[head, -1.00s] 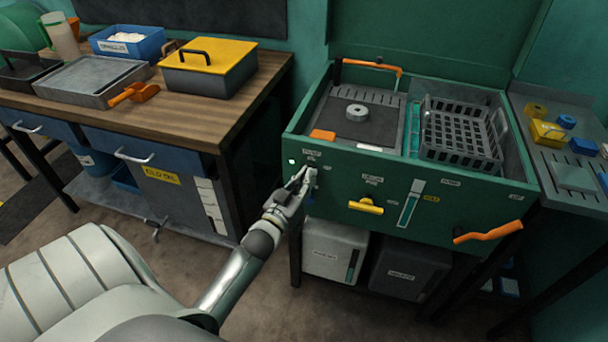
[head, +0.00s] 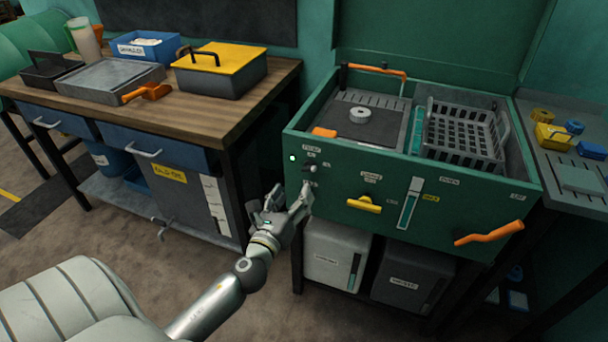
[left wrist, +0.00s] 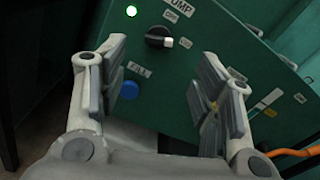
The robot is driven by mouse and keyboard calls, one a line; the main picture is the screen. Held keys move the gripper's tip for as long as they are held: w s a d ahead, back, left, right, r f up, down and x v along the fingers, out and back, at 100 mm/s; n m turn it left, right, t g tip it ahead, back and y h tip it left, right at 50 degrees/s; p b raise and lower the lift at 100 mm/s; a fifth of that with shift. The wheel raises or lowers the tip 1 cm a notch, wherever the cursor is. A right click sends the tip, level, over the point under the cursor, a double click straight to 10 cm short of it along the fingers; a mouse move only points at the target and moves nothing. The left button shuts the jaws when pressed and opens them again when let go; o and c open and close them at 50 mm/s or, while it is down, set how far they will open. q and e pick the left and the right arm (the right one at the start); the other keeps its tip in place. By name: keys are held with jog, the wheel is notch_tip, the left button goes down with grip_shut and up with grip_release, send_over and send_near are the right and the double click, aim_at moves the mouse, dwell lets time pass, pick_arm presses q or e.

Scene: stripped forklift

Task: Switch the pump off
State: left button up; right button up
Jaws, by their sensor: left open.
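The pump knob (left wrist: 158,37) is a black dial on the green panel, under the PUMP label (left wrist: 183,5). Its white mark points right, toward a small label I cannot read surely. A green lamp (left wrist: 131,11) is lit to its left; in the head view the lamp (head: 292,158) and knob (head: 312,168) show at the panel's left end. My left gripper (head: 299,197) is open and empty, just below the knob in the head view. In the left wrist view its fingers (left wrist: 165,92) are apart, with the knob beyond them, untouched. My right gripper is not in view.
A blue button (left wrist: 129,90) labelled FILL lies below the knob. Farther right on the panel are a yellow handle (head: 364,204), a level gauge (head: 410,203) and an orange lever (head: 489,233). A wooden workbench (head: 150,116) stands left.

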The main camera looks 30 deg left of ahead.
aim_at(307, 170)
pick_arm(q)
jog(key=x, duration=0.9)
jog(key=shift+w+a, duration=0.1)
jog(key=shift+w, duration=0.2)
jog(key=shift+c, duration=0.4)
jog(key=c, duration=0.9)
